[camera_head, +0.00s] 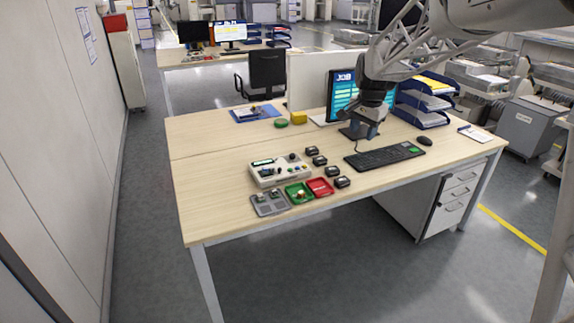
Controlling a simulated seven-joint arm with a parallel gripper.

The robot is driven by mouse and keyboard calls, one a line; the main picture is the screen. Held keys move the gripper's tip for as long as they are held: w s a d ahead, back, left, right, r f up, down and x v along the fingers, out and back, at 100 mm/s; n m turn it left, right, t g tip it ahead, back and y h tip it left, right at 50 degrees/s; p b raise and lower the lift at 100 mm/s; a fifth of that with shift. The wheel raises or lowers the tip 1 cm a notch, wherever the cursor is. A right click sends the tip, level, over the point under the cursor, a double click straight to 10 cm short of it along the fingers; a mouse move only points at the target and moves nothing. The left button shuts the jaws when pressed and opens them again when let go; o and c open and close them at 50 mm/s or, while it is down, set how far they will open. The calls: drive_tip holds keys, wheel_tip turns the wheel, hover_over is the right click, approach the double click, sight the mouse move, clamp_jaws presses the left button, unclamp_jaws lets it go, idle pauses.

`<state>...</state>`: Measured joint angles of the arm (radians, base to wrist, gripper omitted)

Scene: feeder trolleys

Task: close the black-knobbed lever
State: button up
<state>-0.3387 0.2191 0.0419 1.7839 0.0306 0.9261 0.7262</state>
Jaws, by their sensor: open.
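A pale test box (267,181) stands on the wooden desk, with a small green display and several small dark controls on its top. A dark knob (292,157) shows near its back right corner. At this size I cannot tell which control is the black-knobbed lever, or how it is set. My gripper (368,135) hangs from the arm over the desk, in front of the monitor and well to the right of the box. It is open, and nothing shows between its fingers, though they are small and dark here.
A grey tray (264,210), a green tray (292,200) and a red tray (320,187) lie in front of the box. Several black blocks (331,171) sit to its right. A keyboard (375,159), monitor (338,98) and blue letter trays (420,122) are near my gripper. The desk's left side is clear.

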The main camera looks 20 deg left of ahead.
drive_tip(key=w+a+f+m, duration=0.1)
drive_tip(key=w+a+f, duration=0.4)
drive_tip(key=a+f, duration=0.3)
drive_tip(key=w+a+f+m, duration=0.1)
drive_tip(key=w+a+f, duration=0.4)
drive_tip(key=a, duration=0.8)
drive_tip(key=w+a+f+m, duration=0.1)
drive_tip(key=w+a+f, duration=0.4)
drive_tip(key=a+f, duration=0.5)
drive_tip(key=shift+w+a+f+g, duration=0.4)
drive_tip(key=shift+a, duration=0.45)
drive_tip(key=shift+w+a+f, duration=0.1)
drive_tip(key=shift+a+f, duration=0.05)
drive_tip(key=shift+f, duration=1.15)
drive_tip(key=shift+w+a+f, duration=0.1)
drive_tip(key=shift+w+f, duration=0.05)
drive_tip(key=shift+f, duration=1.1)
drive_tip(key=shift+w+a+f, duration=0.1)
drive_tip(key=shift+a+f, duration=0.05)
drive_tip(key=shift+f, duration=1.15)
drive_tip(key=shift+c, duration=0.3)
clamp_jaws()
